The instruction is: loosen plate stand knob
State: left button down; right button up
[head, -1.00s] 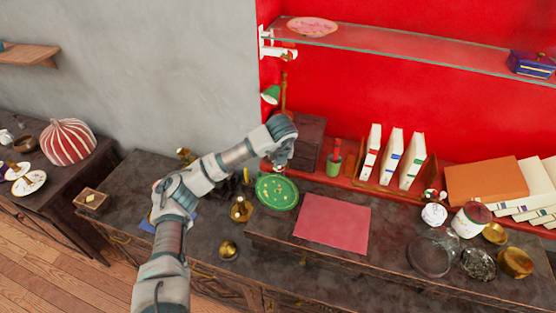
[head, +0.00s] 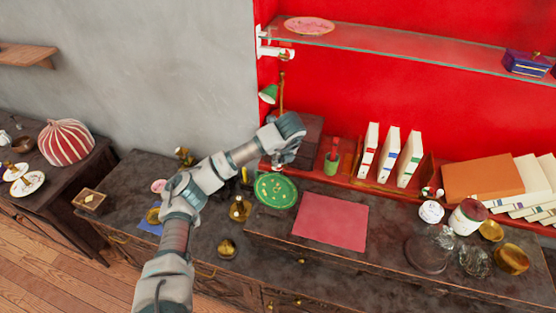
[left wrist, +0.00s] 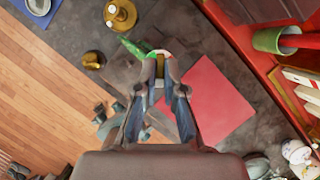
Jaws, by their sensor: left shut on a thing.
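A green plate with pale marks (head: 275,191) leans on the dark cabinet top, left of a flat pink-red mat. My left gripper (head: 286,160) is just behind and above the plate's upper edge in the head view. In the left wrist view, my left gripper (left wrist: 160,65) has its fingers close together around a small brass-coloured piece, which looks like the plate stand knob (left wrist: 160,72). Part of the green plate (left wrist: 132,47) shows beside the fingertips. The rest of the stand is mostly hidden. My right gripper is not in view.
The red mat (head: 330,220) lies right of the plate. A brass bottle (head: 239,208) and brass bell-like piece (head: 227,249) stand to the left. A dark box (head: 310,130), green cup (head: 332,164) and books (head: 390,153) are behind. A glass shelf (head: 390,45) hangs above.

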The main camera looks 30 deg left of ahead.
pick_arm(q)
jog(key=shift+f, duration=0.1)
jog(key=c, duration=1.3)
grip_release()
jog(key=shift+w, duration=0.1)
jog(key=shift+o, duration=0.2)
jog(key=v, duration=1.1)
jog(key=shift+r, duration=0.35)
jog(key=shift+d, duration=0.1)
